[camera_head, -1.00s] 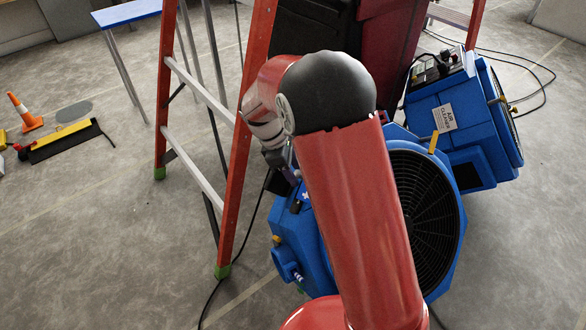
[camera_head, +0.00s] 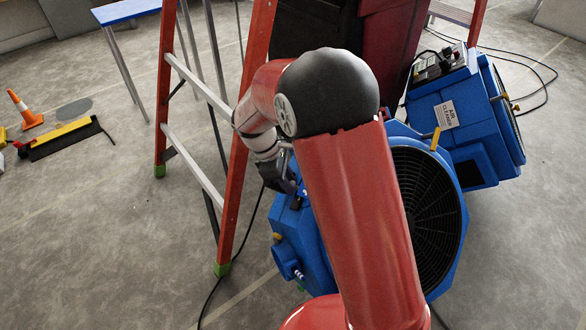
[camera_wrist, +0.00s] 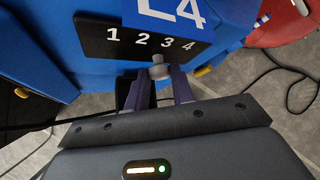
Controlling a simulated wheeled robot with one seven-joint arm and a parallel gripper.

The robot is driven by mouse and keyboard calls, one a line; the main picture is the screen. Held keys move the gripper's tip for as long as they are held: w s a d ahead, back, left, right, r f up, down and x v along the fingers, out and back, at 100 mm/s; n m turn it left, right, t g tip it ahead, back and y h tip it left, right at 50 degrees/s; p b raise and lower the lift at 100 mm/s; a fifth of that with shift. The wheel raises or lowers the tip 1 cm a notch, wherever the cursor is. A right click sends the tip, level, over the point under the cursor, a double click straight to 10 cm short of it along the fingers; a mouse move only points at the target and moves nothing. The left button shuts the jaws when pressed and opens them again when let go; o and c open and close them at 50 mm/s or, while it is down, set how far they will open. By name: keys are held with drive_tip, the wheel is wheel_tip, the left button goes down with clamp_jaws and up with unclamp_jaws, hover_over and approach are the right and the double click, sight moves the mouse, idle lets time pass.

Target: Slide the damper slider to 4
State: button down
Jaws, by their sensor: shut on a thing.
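The damper slider knob (camera_wrist: 158,66) is a small grey knob at the lower edge of a black plate (camera_wrist: 98,43) marked 1, 2, 3 and 4 in the wrist view. It sits below the 3, slightly toward the 2, and is left of the 4. My gripper (camera_wrist: 160,78) is shut on the knob, one finger on each side. The plate is on a blue machine, the fan unit (camera_head: 300,240) in the head view. There my arm hides much of this machine, the plate and the knob, and only the dark gripper body shows beside it.
An orange stepladder (camera_head: 238,180) stands close to the left of my gripper. A second blue unit, an air cleaner (camera_head: 447,115), stands behind at right. Black cables (camera_head: 210,300) lie on the floor.

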drive_tip(key=shift+s+a+f, duration=0.35)
drive_tip(key=shift+s+f, duration=0.05)
drive_tip(key=shift+s, duration=0.25)
drive_tip(key=shift+s+a+f, duration=0.35)
drive_tip(key=shift+s, duration=0.25)
drive_tip(key=c, duration=1.2)
unclamp_jaws()
drive_tip(key=v, duration=0.7)
drive_tip(key=shift+a+r, duration=0.2)
drive_tip(key=shift+r, duration=0.15)
